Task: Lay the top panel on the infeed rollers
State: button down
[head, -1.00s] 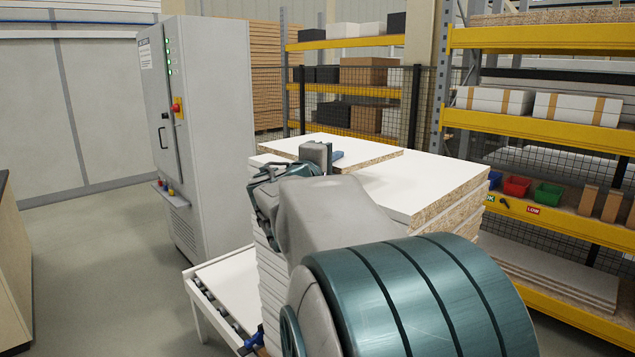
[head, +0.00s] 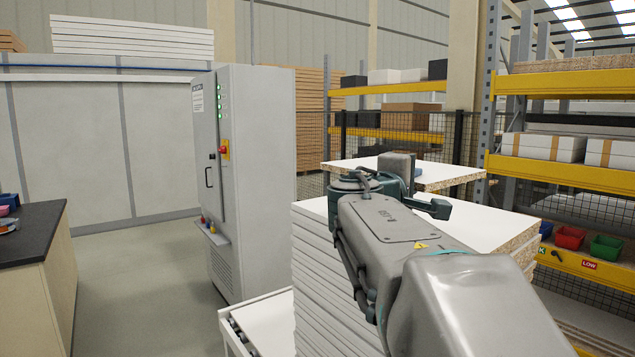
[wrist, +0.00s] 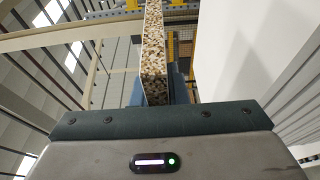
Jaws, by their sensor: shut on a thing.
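The top panel (head: 450,176) is white with a speckled chipboard edge. In the head view it hangs level, a little above the stack of white panels (head: 490,228). My gripper (head: 402,168) is shut on its near edge; my wrist partly hides the grip. In the wrist view the panel's chipboard edge (wrist: 154,45) runs up from between the jaws (wrist: 162,88). The infeed rollers (head: 238,332) show only partly, on a low white frame at the left foot of the stack.
A tall grey control cabinet (head: 262,170) stands left of the stack. A dark-topped bench (head: 40,235) is at the far left. Yellow-beamed racking (head: 565,175) and a mesh fence stand behind and to the right. The floor between bench and cabinet is clear.

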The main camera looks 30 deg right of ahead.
jog(key=s+a+r+p, duration=0.2)
jog(key=s+a+r, duration=0.1)
jog(key=a+r, duration=0.3)
jog(key=shift+a+r+p, duration=0.3)
jog(key=shift+a+p, duration=0.05)
jog(key=shift+a, duration=0.25)
jog(key=r+y+p, duration=0.1)
jog(key=p, duration=0.3)
jog(key=shift+r+g+p, duration=0.1)
jog(key=shift+g+p, duration=0.2)
jog(key=y+p, duration=0.1)
jog(key=p, duration=0.2)
jog(key=shift+r, duration=0.15)
notch_tip(320, 180, up, 4)
jog(key=g+y+p, duration=0.1)
jog(key=g+y, duration=0.1)
jog(key=y, duration=0.2)
jog(key=g+y+p, duration=0.1)
jog(key=y, duration=0.4)
jog(key=g+y+p, duration=0.2)
jog(key=y, duration=0.2)
jog(key=shift+w+d+r+g, duration=0.1)
jog(key=shift+r+g, duration=0.1)
jog(key=shift+g, duration=0.1)
